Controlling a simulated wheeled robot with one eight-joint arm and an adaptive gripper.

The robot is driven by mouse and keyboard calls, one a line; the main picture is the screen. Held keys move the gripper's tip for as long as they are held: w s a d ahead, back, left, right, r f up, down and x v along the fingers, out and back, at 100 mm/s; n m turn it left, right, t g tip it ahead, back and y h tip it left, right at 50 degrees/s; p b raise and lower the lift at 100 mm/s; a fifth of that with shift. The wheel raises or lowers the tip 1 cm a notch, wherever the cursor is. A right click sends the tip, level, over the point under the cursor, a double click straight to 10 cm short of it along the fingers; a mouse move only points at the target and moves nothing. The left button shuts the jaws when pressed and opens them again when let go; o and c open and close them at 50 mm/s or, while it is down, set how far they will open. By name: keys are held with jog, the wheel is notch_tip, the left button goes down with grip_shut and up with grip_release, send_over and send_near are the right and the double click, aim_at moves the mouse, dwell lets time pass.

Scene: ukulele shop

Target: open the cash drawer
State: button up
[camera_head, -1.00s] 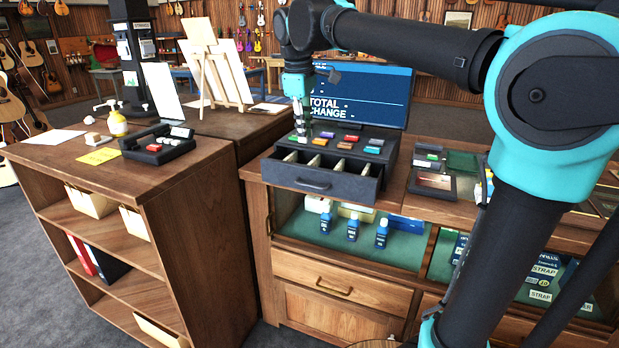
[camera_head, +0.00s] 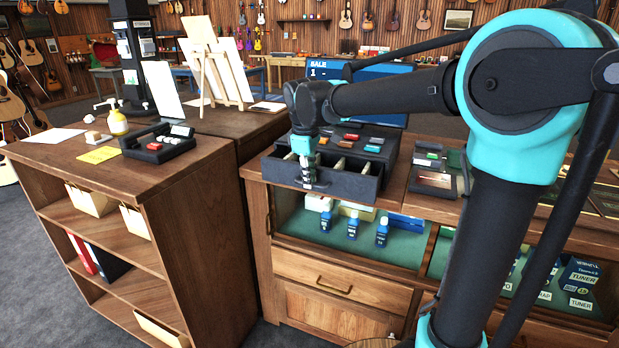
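The cash drawer (camera_head: 357,190) is a dark tray under the register (camera_head: 389,139) on the wooden counter. It stands partly pulled out toward the front, and its inside dividers show. My gripper (camera_head: 309,182) points down at the drawer's front face, in front of the place where its handle is. The gripper hides the handle. The fingers are too small and dark to tell whether they are shut on it or only beside it. The register's screen (camera_head: 375,72) reads "SALE" and is partly covered by my arm.
A small dark tray (camera_head: 433,180) lies right of the register. Below the drawer is a glass-front case with blue bottles (camera_head: 352,226).

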grip_shut()
dwell(0.4)
jog(key=s+a, duration=0.3)
jog(key=s, duration=0.6)
jog(key=shift+s+a, duration=0.15)
grip_release()
